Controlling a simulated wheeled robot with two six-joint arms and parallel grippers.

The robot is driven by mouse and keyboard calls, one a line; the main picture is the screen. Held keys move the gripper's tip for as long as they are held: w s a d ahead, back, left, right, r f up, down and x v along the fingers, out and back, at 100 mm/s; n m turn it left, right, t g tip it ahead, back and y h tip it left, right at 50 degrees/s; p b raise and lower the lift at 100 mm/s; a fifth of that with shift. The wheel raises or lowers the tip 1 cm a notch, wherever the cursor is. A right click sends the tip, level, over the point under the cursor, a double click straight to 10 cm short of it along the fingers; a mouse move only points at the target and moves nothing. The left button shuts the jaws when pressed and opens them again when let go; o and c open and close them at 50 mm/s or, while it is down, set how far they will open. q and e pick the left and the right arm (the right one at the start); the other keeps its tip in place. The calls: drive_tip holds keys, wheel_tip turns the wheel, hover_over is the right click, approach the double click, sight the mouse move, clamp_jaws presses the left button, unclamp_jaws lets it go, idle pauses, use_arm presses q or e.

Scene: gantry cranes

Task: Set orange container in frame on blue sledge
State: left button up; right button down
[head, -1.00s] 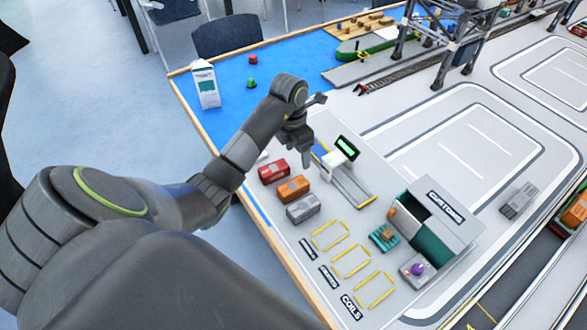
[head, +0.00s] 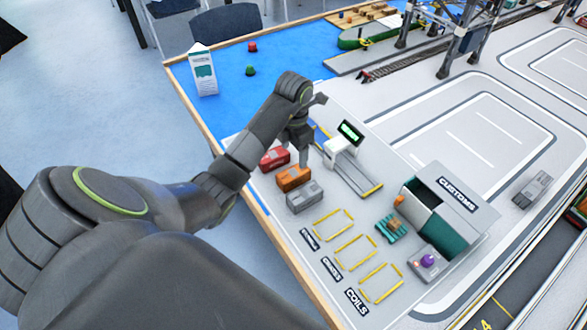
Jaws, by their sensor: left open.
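The orange container (head: 293,178) stands on the grey board between a red container (head: 274,158) and a grey container (head: 306,196). My left gripper (head: 302,160) is open and points down just behind the orange container, with its near fingertip close to the container's far end. I cannot tell whether they touch. A small blue piece (head: 320,133) shows just right of the gripper, partly hidden by it. It may be the blue sledge; no frame on it can be made out. My right gripper is not in view.
A scale with a green display (head: 350,133) and a yellow-edged track stand right of the gripper. Several yellow outlines (head: 334,224) lie in front. The customs building (head: 455,200) is further right. A milk carton (head: 204,72) stands on the blue area.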

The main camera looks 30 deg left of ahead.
sight(295, 172)
use_arm(q)
drive_tip(key=shift+f+b, duration=2.65)
drive_tip(key=shift+f, duration=0.4)
drive_tip(key=shift+w+f, duration=0.1)
drive_tip(key=shift+f, duration=1.85)
drive_tip(key=c, duration=1.2)
drive_tip(key=shift+r, duration=0.15)
